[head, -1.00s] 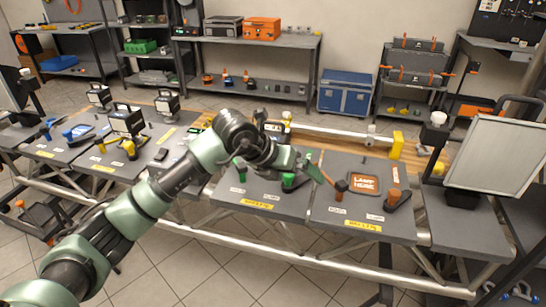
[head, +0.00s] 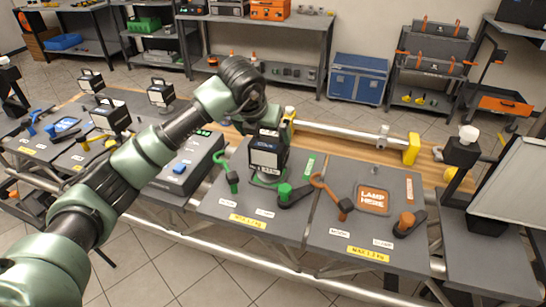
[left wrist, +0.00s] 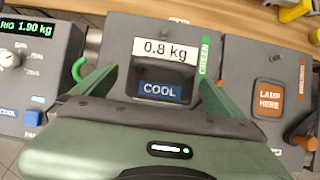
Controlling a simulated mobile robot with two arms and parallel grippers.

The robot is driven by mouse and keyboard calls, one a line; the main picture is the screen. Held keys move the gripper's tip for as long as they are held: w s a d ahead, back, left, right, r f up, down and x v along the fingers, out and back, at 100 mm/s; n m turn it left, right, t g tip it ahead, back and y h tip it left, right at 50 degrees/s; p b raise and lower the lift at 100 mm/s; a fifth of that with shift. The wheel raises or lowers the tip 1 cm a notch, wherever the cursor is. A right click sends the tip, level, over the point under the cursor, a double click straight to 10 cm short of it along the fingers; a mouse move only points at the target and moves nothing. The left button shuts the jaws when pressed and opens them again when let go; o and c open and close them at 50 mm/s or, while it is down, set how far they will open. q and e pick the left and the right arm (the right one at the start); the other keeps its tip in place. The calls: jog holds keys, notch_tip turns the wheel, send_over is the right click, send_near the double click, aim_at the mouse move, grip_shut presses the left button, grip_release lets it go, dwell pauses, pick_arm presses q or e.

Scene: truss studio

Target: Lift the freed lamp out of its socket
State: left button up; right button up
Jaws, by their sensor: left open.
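The lamp (head: 264,158) is a dark box with a white label, standing upright in the green-marked socket on a grey panel. In the left wrist view the lamp (left wrist: 205,75) shows "0.8 kg" and a blue "COOL" tag. My left gripper (head: 266,130) is above the lamp in the head view, open. In the left wrist view its two green fingers stand on either side of the lamp; I cannot tell whether they touch it. A green hook lever (head: 232,180) and a green-ended lever (head: 290,194) flank the socket. My right gripper is out of view.
To the right is an orange "LAMP HERE" pad (head: 373,201) with an orange hook (head: 338,198) and an orange-knobbed lever (head: 408,223). A control box (left wrist: 36,70) reading "RIG 1.90 kg" is left. A silver tube (head: 340,133) lies behind.

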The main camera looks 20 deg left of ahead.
aim_at(270, 138)
pick_arm(q)
jog(key=shift+w+f, duration=0.25)
jog(key=shift+f, duration=0.05)
jog(key=shift+p+x, duration=0.5)
jog(key=shift+x, duration=0.35)
jog(key=shift+w+d+f+p, duration=0.15)
jog(key=shift+w+f+p, duration=0.05)
jog(key=shift+f+p, duration=0.15)
jog(key=p+x, duration=0.1)
jog(key=x, duration=0.2)
jog(key=shift+w+f, duration=0.25)
jog(key=shift+w, duration=0.05)
jog(key=shift+w+f, duration=0.2)
jog(key=shift+f, duration=0.1)
jog(key=c, duration=1.6)
jog(key=shift+r, duration=0.15)
jog(key=shift+c, duration=1)
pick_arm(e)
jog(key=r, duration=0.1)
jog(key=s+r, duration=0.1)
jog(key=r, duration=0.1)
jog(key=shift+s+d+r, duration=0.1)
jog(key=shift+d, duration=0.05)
pick_arm(q)
jog(key=shift+r, duration=0.1)
